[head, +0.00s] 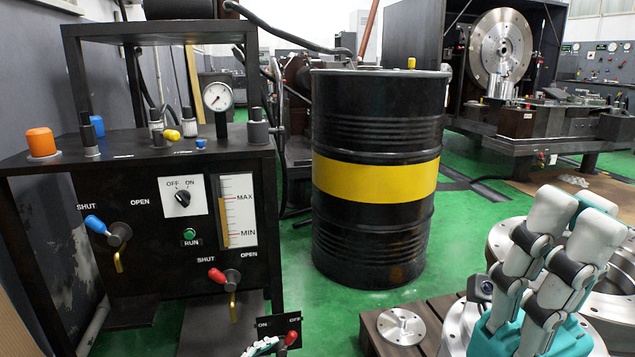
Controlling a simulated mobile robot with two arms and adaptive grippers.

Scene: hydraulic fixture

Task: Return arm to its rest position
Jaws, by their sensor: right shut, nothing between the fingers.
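My right gripper (574,222) is at the lower right, with white fingers, dark joints and a teal palm. Its fingers point up and are shut with nothing between them. It is in front of the metal flanged parts (613,300) at the right edge and hides part of them. The hydraulic fixture (140,262) stands at the left, with a gauge (217,97), an OFF/ON knob (183,198), a blue-handled valve (107,230) and a red-handled valve (226,278). My right gripper is well apart from it.
A black drum (375,240) with a yellow band stands in the middle. A metal disc (401,326) lies on a wooden pallet (437,306) left of my right gripper. A red-knobbed ON/OFF lever (291,338) is at the bottom. Green floor (470,222) is clear right of the drum.

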